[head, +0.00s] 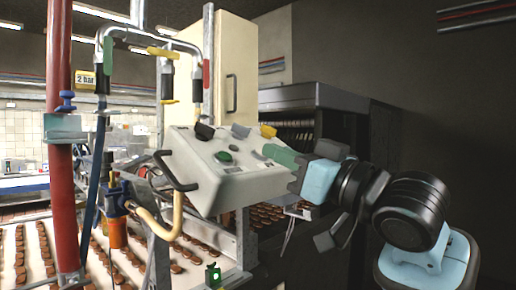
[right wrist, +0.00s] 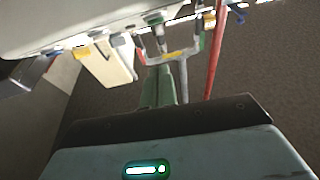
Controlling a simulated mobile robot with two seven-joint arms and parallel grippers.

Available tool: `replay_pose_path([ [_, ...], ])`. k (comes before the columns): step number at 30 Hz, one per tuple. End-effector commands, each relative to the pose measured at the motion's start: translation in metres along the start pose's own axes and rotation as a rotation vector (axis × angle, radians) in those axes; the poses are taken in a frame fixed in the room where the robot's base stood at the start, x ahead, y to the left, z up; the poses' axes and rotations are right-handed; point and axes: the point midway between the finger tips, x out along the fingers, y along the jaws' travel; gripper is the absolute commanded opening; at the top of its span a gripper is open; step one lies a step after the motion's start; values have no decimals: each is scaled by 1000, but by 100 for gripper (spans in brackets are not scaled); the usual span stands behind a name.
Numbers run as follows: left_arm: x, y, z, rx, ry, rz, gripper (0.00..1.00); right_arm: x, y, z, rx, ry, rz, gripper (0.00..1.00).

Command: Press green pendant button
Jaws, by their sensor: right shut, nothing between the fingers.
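The pendant (head: 205,180) is a pale box with a sloping top panel and a dark handle on its left side. Its green button (head: 224,157) sits round on the left-middle of the panel, uncovered. My right gripper (head: 268,150) comes from the right, its green fingers shut and empty. Their tips overlap the panel's right part in the head view, to the right of the green button; I cannot tell whether they touch. In the right wrist view the shut fingers (right wrist: 158,88) point away below the pendant's pale side (right wrist: 60,18). My left gripper is not in view.
A black knob (head: 204,131) and a yellow piece (head: 267,131) stand along the panel's back edge. A red pipe (head: 60,150) and hoses are at left. A conveyor with rows of brown biscuits (head: 40,250) runs below. A dark machine (head: 335,110) stands behind.

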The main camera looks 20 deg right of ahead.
Motion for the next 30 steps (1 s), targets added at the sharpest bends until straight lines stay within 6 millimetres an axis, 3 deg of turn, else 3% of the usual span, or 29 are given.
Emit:
replay_pose_path([
  [8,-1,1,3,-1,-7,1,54,-21,0,0,1,0,0,0],
  [30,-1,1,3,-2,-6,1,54,-21,0,-1,1,1,0,0],
])
